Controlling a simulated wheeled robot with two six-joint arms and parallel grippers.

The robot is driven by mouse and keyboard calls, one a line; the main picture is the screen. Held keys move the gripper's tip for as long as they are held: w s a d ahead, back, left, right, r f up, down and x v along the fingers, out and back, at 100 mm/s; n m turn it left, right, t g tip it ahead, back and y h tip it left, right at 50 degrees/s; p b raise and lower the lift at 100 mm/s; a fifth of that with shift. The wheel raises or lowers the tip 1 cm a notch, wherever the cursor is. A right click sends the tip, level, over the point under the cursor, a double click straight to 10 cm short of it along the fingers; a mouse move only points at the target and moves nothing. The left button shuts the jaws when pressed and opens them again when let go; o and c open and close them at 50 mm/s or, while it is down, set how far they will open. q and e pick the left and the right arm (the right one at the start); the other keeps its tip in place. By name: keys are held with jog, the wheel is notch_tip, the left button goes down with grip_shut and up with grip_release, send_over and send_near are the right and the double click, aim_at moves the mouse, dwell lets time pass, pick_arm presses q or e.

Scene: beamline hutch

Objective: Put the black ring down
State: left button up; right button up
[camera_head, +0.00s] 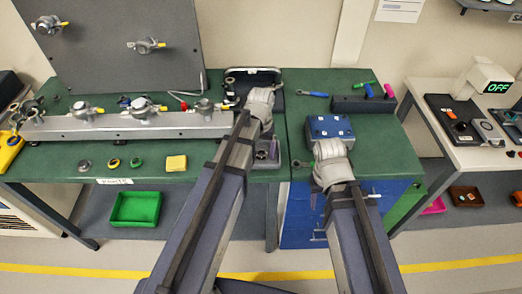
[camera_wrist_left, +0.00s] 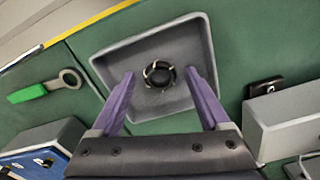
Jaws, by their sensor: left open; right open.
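The black ring (camera_wrist_left: 159,74) lies on the floor of a square grey tray (camera_wrist_left: 195,32) in the left wrist view. My left gripper (camera_wrist_left: 163,78) is open, its purple fingers apart on either side of the ring with clear gaps. In the head view the tray (camera_head: 283,163) is at the right end of the left bench, and my left gripper (camera_head: 267,150) is over it, partly hidden by my arm. My right gripper (camera_head: 317,198) is open beside the blue drawer front; its fingers are mostly hidden by its wrist.
A blue box (camera_head: 330,127) stands on the green top beyond my right wrist. A long metal rail (camera_head: 125,125) with valves runs along the left bench. A green-handled tool (camera_wrist_left: 45,88) lies left of the tray in the left wrist view; a grey block (camera_wrist_left: 285,122) is right.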

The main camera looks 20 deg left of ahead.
aim_at(261, 153)
pick_arm(q)
notch_tip(261, 153, up, 12)
jog(key=p, duration=1.2)
jog(key=shift+r, duration=0.2)
jog(key=s+d+m+y, duration=0.1)
jog(key=s+d+m, duration=0.3)
jog(key=s+d, duration=0.6)
jog(key=s, duration=0.4)
jog(key=shift+s+d, duration=0.15)
jog(key=shift+d, duration=0.1)
